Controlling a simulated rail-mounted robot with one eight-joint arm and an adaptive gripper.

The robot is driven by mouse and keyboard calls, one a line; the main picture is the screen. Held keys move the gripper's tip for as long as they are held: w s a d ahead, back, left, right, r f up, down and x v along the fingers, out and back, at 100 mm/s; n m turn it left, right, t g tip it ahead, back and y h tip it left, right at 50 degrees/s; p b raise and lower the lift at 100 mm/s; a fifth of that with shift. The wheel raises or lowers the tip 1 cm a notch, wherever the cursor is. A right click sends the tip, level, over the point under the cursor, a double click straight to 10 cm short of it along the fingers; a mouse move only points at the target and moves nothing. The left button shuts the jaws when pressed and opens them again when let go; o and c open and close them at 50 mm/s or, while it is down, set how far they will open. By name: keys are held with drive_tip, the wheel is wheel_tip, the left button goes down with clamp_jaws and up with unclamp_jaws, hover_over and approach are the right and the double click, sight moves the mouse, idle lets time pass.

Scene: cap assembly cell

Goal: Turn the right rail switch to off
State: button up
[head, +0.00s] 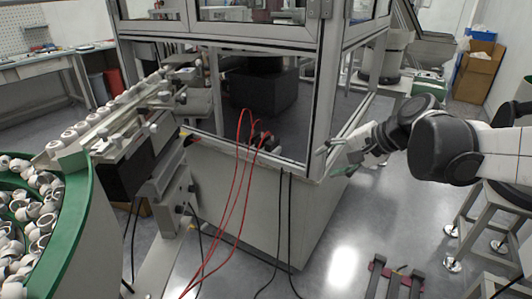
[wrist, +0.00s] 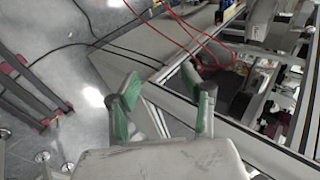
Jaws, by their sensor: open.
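I cannot make out the right rail switch for certain in either view. My gripper (head: 348,156) is at the right-hand corner of the framed machine cell (head: 240,205) in the head view, close to its right side. In the wrist view my gripper (wrist: 167,96) shows two separated fingers with green inner pads. The gap between them is empty, with the edge of the cell's base behind it. I cannot tell whether the fingers touch the frame.
Red cables (head: 234,185) hang down the cell's front. A feeder rail (head: 105,125) with white caps and a green-rimmed bowl (head: 75,235) stand at the left. A metal stool (head: 490,195) is at the right. A dark red and black floor frame (head: 395,275) lies on open grey floor.

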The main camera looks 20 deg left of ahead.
drive_tip(key=w+a+f+g+y+b, duration=0.1)
drive_tip(key=w+a+f+y, duration=0.15)
drive_tip(key=a, duration=0.25)
drive_tip(key=w+a+f+g+y+b, duration=0.1)
drive_tip(key=w+a+f, duration=0.2)
drive_tip(key=a, duration=0.3)
drive_tip(key=m+g+y+b, duration=0.2)
drive_tip(key=g+y+b, duration=0.25)
drive_tip(key=g, duration=0.25)
approach(191, 189)
drive_tip(key=w+f+b+x, duration=0.1)
drive_tip(key=b+x, duration=0.1)
drive_tip(key=x, duration=0.6)
drive_tip(key=shift+a+y, duration=0.4)
drive_tip(key=shift+s, duration=0.1)
drive_tip(key=shift+c, duration=0.5)
clamp_jaws()
